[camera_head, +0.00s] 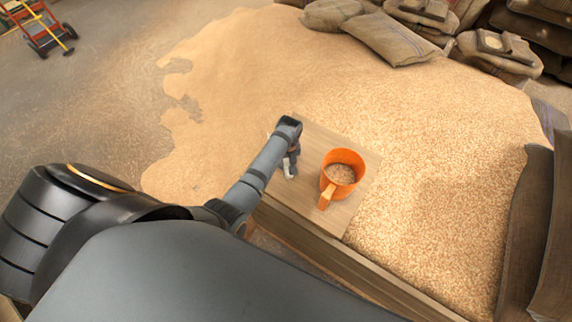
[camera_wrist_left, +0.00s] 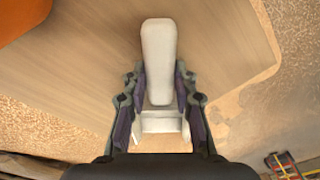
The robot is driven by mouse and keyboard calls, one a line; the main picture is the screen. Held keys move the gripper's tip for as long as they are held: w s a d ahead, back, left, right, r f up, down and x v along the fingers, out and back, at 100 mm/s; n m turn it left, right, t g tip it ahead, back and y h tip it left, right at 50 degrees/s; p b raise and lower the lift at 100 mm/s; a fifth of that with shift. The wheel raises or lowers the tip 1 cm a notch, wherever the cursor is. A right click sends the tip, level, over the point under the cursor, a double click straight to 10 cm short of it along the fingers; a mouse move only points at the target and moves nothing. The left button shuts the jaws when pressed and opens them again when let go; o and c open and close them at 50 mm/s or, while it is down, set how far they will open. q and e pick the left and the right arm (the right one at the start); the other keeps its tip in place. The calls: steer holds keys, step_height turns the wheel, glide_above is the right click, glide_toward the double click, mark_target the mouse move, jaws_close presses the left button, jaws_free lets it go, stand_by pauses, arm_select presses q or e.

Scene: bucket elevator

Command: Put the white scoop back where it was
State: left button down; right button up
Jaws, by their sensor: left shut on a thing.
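The white scoop (camera_wrist_left: 158,55) is in my left gripper (camera_wrist_left: 158,92), whose two fingers are shut on its pale handle from both sides in the left wrist view. Only a small white part of the scoop (camera_head: 287,169) shows below the left gripper (camera_head: 292,155) in the head view; the arm hides the rest. The scoop is over the left part of the wooden board (camera_head: 318,138). I cannot tell whether it touches the board. My right gripper is not in view.
An orange scoop (camera_head: 343,157) holding grain stands on the board, right of my left gripper; its edge shows in the left wrist view (camera_wrist_left: 20,15). Grain (camera_head: 440,150) spreads around the board. Sacks (camera_head: 390,38) lie at the back. A red hand truck (camera_head: 35,25) stands far left.

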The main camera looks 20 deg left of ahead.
arm_select(q)
steer(key=shift+s+d, duration=0.1)
steer(key=shift+s, duration=0.05)
steer(key=shift+s+d, duration=0.1)
steer(key=c, duration=1.3)
jaws_free()
steer(key=shift+c, duration=0.2)
steer(key=shift+o, duration=1.4)
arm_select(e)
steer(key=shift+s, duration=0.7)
arm_select(q)
steer(key=shift+r, duration=0.15)
step_height(320, 180, up, 12)
steer(key=shift+s+d, duration=0.25)
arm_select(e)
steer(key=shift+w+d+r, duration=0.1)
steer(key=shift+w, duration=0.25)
